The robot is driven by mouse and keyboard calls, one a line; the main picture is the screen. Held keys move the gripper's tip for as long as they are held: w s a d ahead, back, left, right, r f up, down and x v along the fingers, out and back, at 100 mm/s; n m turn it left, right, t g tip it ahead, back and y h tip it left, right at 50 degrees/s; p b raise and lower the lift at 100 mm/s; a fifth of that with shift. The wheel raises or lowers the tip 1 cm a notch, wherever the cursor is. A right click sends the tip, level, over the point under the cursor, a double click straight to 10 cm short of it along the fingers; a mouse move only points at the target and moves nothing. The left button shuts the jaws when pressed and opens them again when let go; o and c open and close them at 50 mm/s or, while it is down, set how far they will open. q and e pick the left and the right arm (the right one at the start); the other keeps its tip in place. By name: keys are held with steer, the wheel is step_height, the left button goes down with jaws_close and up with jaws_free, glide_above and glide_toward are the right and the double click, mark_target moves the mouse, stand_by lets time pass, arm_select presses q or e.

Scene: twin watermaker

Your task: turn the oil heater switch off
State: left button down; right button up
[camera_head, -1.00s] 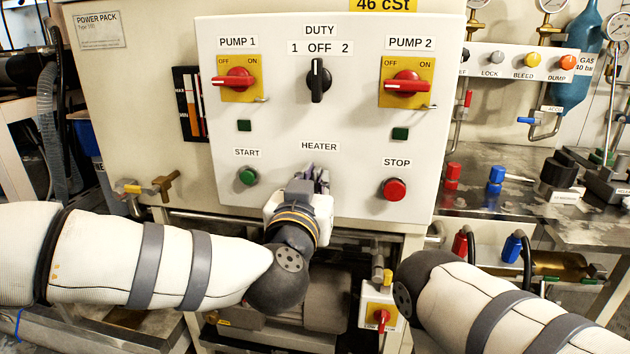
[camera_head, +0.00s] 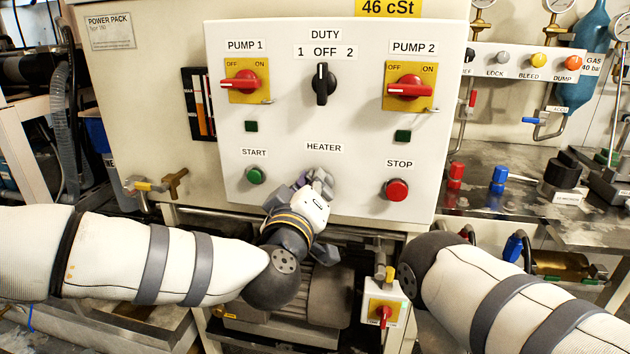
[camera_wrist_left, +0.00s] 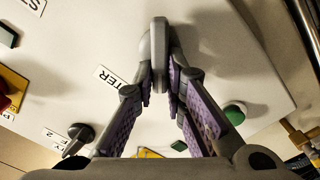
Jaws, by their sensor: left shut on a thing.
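The white control panel (camera_head: 285,120) fills the middle of the head view, with the HEATER label (camera_head: 323,147) low at its centre. My left gripper (camera_head: 317,181) is at the panel just below that label, its wrist rolled and tilted. In the left wrist view its two purple-padded fingers (camera_wrist_left: 162,85) are closed around the grey heater switch (camera_wrist_left: 160,42), whose handle sticks out between the tips. In the head view the gripper mostly hides this switch. My right arm shows at the lower right, but its gripper is not in view.
The green START button (camera_head: 255,175) is left of my gripper and the red STOP button (camera_head: 397,189) is right of it. Above are the red PUMP 1 switch (camera_head: 240,82), black DUTY switch (camera_head: 321,83) and red PUMP 2 switch (camera_head: 409,87). A small red-handled switch box (camera_head: 384,303) is below.

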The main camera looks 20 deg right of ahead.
arm_select(q)
steer(key=shift+w+a+f+n+b, duration=0.1)
steer(key=shift+f+n+b, duration=0.15)
steer(key=shift+n, duration=1.3)
steer(key=shift+a+f+n+b, duration=0.1)
steer(key=shift+f+n+b, duration=0.1)
steer(key=shift+n, duration=1.3)
steer(key=shift+w+a+f+n+b, duration=0.1)
steer(key=shift+f+n+b, duration=0.15)
steer(key=shift+n, duration=1.3)
arm_select(e)
steer(key=shift+s+f+g, duration=0.3)
steer(key=shift+s+f, duration=0.45)
arm_select(q)
steer(key=shift+s+d, duration=0.1)
steer(key=c, duration=1.6)
jaws_free()
steer(key=shift+c, duration=0.2)
steer(key=v, duration=1.2)
